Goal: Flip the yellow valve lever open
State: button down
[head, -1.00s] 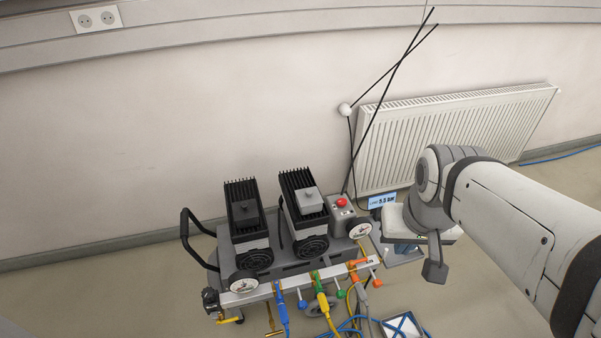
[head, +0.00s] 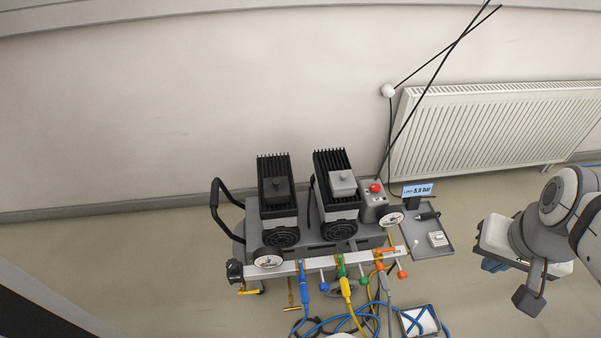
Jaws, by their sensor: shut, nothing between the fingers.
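A small yellow lever (head: 248,292) sits low on the dark fitting at the left end of the manifold bar, in the head view. It lies roughly level, along the bar, just under the fitting. My gripper (head: 493,266) is at the right of the head view, far from the lever, beyond the right end of the cart. It is shut and empty. Its fingers are small and partly hidden under the pale gripper body.
The manifold bar (head: 318,264) carries blue, green and orange fittings and a blue and a yellow hose. Two black-finned pumps (head: 279,198) stand behind it. A grey tray (head: 428,221) is at the cart's right. Hoses cover the floor in front. Floor left of the cart is clear.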

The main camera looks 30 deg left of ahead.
aim_at(249, 292)
jog(key=z, duration=0.1)
jog(key=k, duration=2)
jog(key=u, duration=0.6)
jog(key=i, duration=1.05)
jog(key=u, duration=0.1)
